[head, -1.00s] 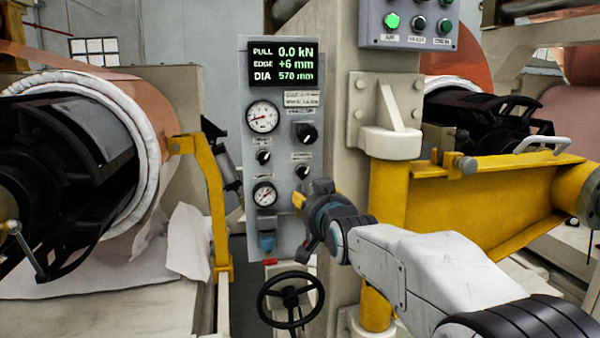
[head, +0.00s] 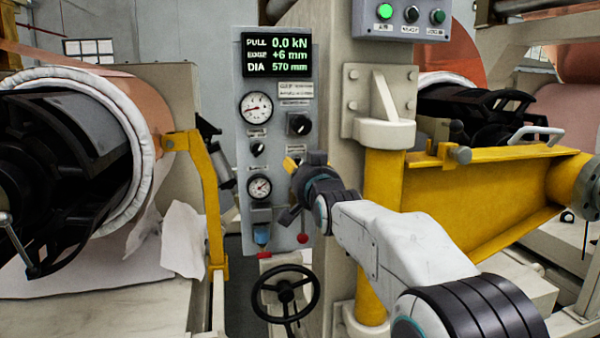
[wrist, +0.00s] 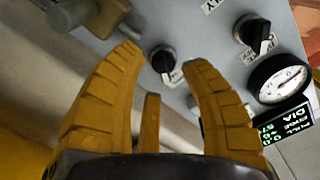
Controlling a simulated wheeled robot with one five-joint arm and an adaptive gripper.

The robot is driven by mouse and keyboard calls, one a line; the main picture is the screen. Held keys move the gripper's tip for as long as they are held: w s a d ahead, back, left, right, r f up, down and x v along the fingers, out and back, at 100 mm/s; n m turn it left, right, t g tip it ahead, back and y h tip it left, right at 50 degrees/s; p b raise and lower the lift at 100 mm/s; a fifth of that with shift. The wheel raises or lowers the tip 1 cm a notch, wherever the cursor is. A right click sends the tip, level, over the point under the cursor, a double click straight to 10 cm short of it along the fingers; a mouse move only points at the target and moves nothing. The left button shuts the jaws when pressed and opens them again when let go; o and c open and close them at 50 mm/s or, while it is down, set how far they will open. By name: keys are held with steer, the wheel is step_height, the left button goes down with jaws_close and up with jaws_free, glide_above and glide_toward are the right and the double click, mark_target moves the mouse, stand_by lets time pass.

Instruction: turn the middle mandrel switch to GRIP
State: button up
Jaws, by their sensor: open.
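The grey control panel (head: 240,200) carries black rotary switches. A larger switch (head: 299,124) sits at its right, and a small switch (head: 257,149) is left of and below it. My gripper (head: 291,165) is in front of the panel's right side, below the larger switch, and hides part of that area. In the wrist view my yellow fingers (wrist: 166,58) are open and empty. A small black switch (wrist: 162,60) shows between and beyond their tips; contact cannot be seen. The larger switch (wrist: 254,33) is right of the fingers. I cannot read the switch labels.
Two round gauges, upper (head: 256,107) and lower (head: 259,187), and a display (head: 277,55) share the panel. A black handwheel (head: 286,293) stands below. A yellow post (head: 382,190) and beam (head: 480,195) are close to my arm. A copper roll stands left.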

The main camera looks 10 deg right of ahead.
steer(key=shift+w, duration=1.35)
steer(key=shift+c, duration=0.3)
jaws_close()
